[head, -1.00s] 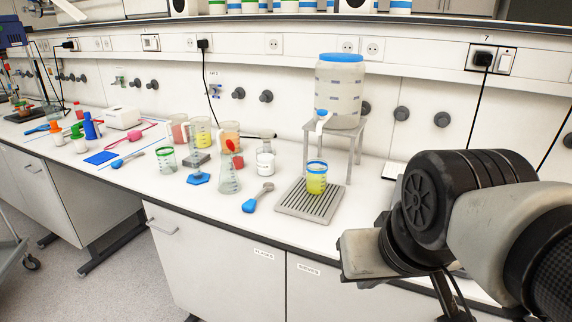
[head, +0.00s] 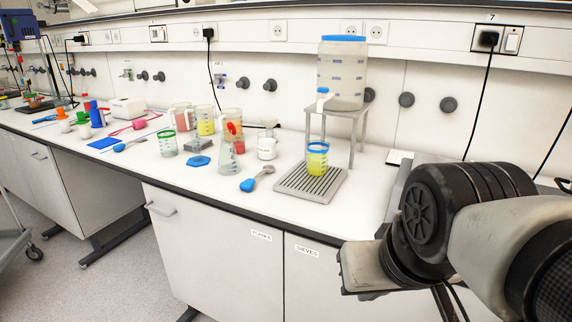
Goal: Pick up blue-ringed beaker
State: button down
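The blue-ringed beaker (head: 317,159) stands upright on a grey slatted drip tray (head: 334,190) near the bench's front edge. It has a blue band at its rim and holds yellow liquid. My arm fills the lower right of the head view, to the right of the beaker and well apart from it. My gripper's fingers do not show, so their opening is hidden. Nothing touches the beaker but the tray under it.
A large blue-lidded dispenser (head: 341,80) stands on a grey metal stand (head: 357,123) behind the beaker. A green-ringed beaker (head: 167,142) is farther left.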

aim_at(317, 150)
jog(key=i+j+z, duration=0.15)
jog(key=z, duration=0.15)
jog(key=i+j+z, duration=0.25)
jog(key=j, duration=0.15)
jog(key=j+z, duration=0.3)
jog(key=i+j+z, duration=0.1)
jog(key=j+z, duration=0.2)
jog(key=u, duration=0.15)
